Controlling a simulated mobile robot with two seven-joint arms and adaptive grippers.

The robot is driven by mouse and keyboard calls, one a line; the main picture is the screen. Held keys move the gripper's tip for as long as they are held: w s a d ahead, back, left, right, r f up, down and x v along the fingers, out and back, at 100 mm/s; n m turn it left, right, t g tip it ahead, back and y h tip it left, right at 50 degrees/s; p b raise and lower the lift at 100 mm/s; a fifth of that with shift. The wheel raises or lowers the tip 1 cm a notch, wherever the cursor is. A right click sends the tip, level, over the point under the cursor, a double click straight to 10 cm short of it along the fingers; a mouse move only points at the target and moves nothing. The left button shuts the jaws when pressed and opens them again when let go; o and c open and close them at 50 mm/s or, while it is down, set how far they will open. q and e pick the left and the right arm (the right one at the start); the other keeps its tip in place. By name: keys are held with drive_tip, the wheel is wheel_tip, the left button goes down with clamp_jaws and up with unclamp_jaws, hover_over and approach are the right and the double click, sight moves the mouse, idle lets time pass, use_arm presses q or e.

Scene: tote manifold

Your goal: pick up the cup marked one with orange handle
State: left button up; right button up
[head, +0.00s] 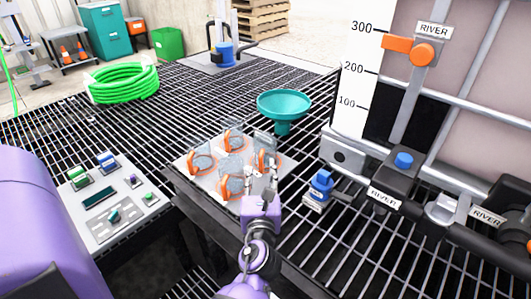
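Several clear cups with orange handles stand close together on a white tray (191,179) on the grating. One cup (233,140) is at the back, one (200,162) at the left, one (231,183) at the front and one (264,143) at the right. Their markings are too small to read, so I cannot tell which is marked one. My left gripper (261,169) is at the right cup's near side, in front of its orange handle. Its fingers look apart, with the handle showing beyond them; contact is unclear. My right gripper is not in view.
A teal funnel (284,104) stands behind the cups. A control panel (110,205) is at left, and a green hose (122,84) lies behind.

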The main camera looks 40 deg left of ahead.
sight(262, 171)
use_arm(q)
drive_tip(key=x, duration=0.5)
drive_tip(key=shift+w+a, duration=0.15)
drive_tip(key=shift+w, duration=0.15)
clamp_jaws()
